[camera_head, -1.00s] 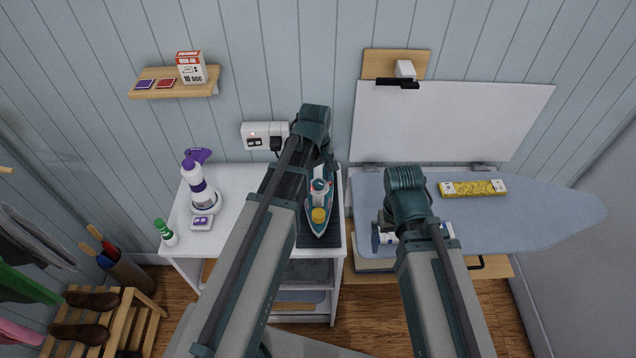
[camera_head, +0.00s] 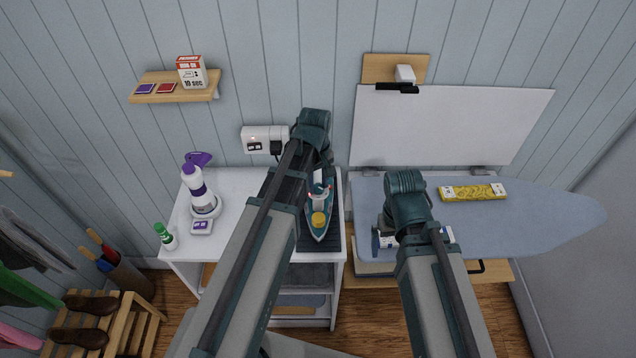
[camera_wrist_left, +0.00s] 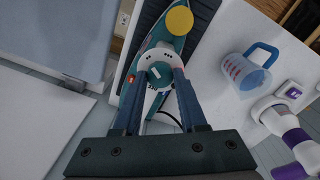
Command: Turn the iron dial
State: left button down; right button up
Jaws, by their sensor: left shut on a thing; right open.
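The iron (camera_head: 319,228) is teal and white with a yellow cap (camera_head: 319,219); it rests on a dark ribbed mat (camera_head: 333,240) on the white cabinet. In the left wrist view, the round pale iron dial (camera_wrist_left: 160,75) with small red marks sits between my left gripper's fingertips (camera_wrist_left: 155,80). My left gripper is shut on the dial. In the head view the left arm hides part of the iron, and the left fingertips (camera_head: 319,180) are hard to see. My right gripper (camera_head: 385,232) is open over the ironing board, away from the iron; its fingers are partly hidden.
A spray bottle (camera_head: 199,188), a green-capped bottle (camera_head: 165,236) and a measuring jug (camera_wrist_left: 247,70) stand on the white cabinet top (camera_head: 237,185). A wall socket (camera_head: 258,139) is behind. A yellow packet (camera_head: 473,192) lies on the ironing board (camera_head: 540,215). The board's right end is clear.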

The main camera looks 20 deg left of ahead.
aim_at(316, 186)
pick_arm(q)
jog(key=m, duration=1)
jog(key=shift+m, duration=0.7)
jog(key=shift+c, duration=2.2)
grip_release()
notch_tip(316, 186, up, 14)
jog(key=p, duration=1.3)
jog(key=shift+a+p, duration=0.25)
jog(key=shift+p, duration=0.15)
jog(key=shift+w+f, duration=0.1)
jog(key=shift+f, duration=0.2)
